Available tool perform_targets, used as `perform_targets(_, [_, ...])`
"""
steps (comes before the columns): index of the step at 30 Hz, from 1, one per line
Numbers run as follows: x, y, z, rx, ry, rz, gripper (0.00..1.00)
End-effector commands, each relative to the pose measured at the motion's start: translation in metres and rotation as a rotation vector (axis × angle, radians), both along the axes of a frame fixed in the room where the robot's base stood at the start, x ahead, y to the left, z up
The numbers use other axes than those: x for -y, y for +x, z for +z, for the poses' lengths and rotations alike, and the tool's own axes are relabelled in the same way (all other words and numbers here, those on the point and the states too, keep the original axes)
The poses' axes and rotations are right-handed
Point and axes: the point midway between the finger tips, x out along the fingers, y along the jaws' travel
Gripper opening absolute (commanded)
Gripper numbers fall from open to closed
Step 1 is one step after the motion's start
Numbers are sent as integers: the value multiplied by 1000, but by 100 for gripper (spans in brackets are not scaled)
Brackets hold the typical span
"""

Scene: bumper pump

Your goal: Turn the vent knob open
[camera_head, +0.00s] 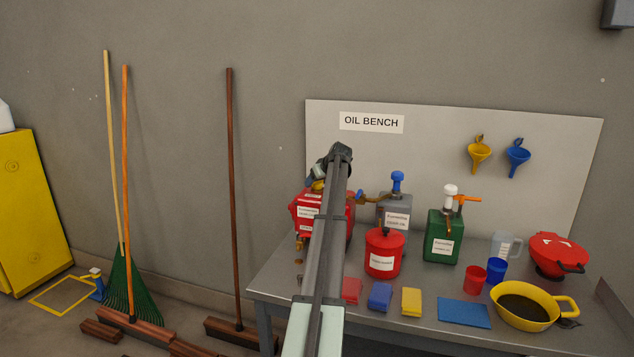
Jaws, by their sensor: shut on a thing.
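A red container (308,208) with a white label stands at the left end of the bench, partly hidden behind my arm. A small yellow part (318,186) shows on its top and looks like the vent knob. My gripper (317,179) is at the top of this container, bent down from the dark end of my arm. It is shut on what looks like the yellow knob; the fingertips are small and mostly hidden, so the exact hold and the knob's angle cannot be told.
A grey can (395,213) with a blue pump, a smaller red can (383,253) and a green can (444,237) stand to the right. Folded cloths, cups and a yellow pan (530,290) lie along the bench. Brooms lean on the wall at left.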

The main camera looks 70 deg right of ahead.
Motion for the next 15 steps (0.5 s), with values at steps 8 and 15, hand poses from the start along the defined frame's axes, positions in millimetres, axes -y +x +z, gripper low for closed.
perform_targets(8, [0,0,0,0,-1,1,36])
perform_targets(15, [0,0,0,0,0,0,87])
